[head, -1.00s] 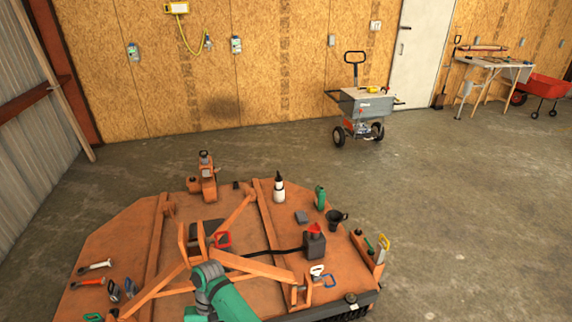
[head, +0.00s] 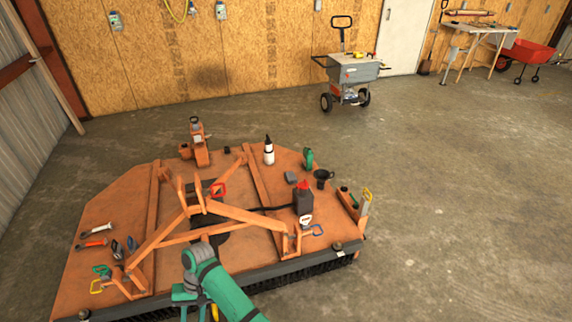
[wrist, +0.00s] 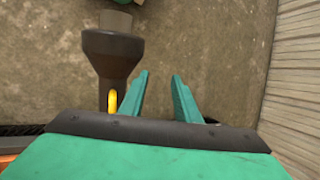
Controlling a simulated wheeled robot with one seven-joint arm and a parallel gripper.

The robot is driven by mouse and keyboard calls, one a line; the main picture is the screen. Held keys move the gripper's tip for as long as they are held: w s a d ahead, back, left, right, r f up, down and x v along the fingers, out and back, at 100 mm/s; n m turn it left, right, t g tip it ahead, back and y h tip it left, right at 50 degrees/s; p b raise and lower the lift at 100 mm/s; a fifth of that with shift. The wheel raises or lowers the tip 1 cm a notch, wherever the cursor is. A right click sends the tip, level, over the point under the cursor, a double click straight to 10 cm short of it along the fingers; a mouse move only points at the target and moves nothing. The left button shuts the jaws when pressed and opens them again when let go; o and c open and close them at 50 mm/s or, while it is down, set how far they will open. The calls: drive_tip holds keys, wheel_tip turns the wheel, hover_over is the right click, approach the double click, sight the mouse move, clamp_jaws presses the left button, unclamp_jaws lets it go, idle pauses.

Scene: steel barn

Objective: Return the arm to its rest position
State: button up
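My green arm (head: 222,286) reaches in from the bottom of the head view, bent at a joint in front of the mower deck's near edge. The fingertips do not show clearly there. In the wrist view my gripper (wrist: 162,90) has its two green fingers apart with nothing between them. Bare concrete floor shows behind the fingers. A dark, round-bodied piece and a yellow loop stand left of the fingers; I cannot tell what they are.
The orange mower deck (head: 110,240) carries a white bottle (head: 269,152), a dark jug (head: 303,202), a black funnel (head: 323,177) and several hand tools. A grey spreader cart (head: 352,70) stands behind. The concrete floor (head: 450,210) at right is clear.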

drive_tip(key=s+a+f+m+t+y, duration=0.3)
drive_tip(key=s+a+t+y, duration=0.35)
drive_tip(key=a, duration=0.35)
drive_tip(key=s+d+r+m+t+h, duration=0.1)
drive_tip(key=s+d+r+t+h, duration=0.15)
drive_tip(key=d, duration=0.55)
drive_tip(key=s+d+r+m+t+h, duration=0.1)
drive_tip(key=s+d+m+t, duration=0.2)
drive_tip(key=d, duration=0.5)
drive_tip(key=s+d+r+t+h, duration=0.1)
drive_tip(key=s+d+r+t, duration=0.2)
drive_tip(key=d, duration=0.5)
drive_tip(key=s+d+r+n+t+h, duration=0.1)
drive_tip(key=s+d+r+t+h, duration=0.1)
drive_tip(key=s+d+r, duration=0.3)
drive_tip(key=s+d+r+n+t+h, duration=0.2)
drive_tip(key=s+d+r, duration=0.3)
drive_tip(key=d+r, duration=0.4)
drive_tip(key=shift+d+r+n+t, duration=0.3)
drive_tip(key=shift+d+t, duration=0.3)
